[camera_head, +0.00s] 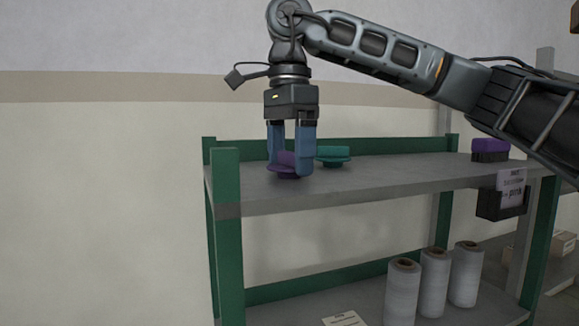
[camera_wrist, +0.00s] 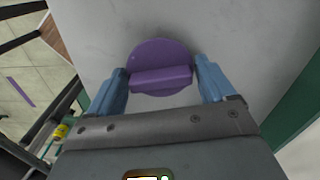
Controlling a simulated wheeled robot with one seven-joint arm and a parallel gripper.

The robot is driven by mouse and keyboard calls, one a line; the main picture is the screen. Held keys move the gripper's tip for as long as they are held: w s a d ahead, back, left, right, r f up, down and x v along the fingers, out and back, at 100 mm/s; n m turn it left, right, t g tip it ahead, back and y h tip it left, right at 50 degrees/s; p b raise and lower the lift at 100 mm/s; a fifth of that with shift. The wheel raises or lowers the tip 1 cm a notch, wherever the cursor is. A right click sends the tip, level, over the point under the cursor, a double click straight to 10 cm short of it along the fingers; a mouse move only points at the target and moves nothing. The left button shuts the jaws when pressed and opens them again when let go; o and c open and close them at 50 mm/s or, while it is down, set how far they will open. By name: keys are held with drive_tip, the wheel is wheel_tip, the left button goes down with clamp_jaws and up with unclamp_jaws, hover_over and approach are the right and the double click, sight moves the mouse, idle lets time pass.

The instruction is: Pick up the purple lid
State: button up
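The purple lid (camera_head: 287,164) lies on the upper grey shelf near its left end. It is a round disc with a raised bar across it, and it shows whole in the wrist view (camera_wrist: 160,66). My gripper (camera_head: 292,172) points down over the lid with its two blue fingers on either side of the bar. How far the fingertips are above the shelf is hard to tell.
A teal lid (camera_head: 333,155) lies just right of the purple one. A purple box-like item (camera_head: 490,146) stands at the shelf's right end, above a dark bin (camera_head: 500,203). A green post (camera_head: 226,180) rises at the left. Grey rolls (camera_head: 403,290) stand on the lower shelf.

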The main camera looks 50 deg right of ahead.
drive_tip(key=c, duration=0.6)
drive_tip(key=shift+o, duration=0.2)
drive_tip(key=shift+r, duration=0.15)
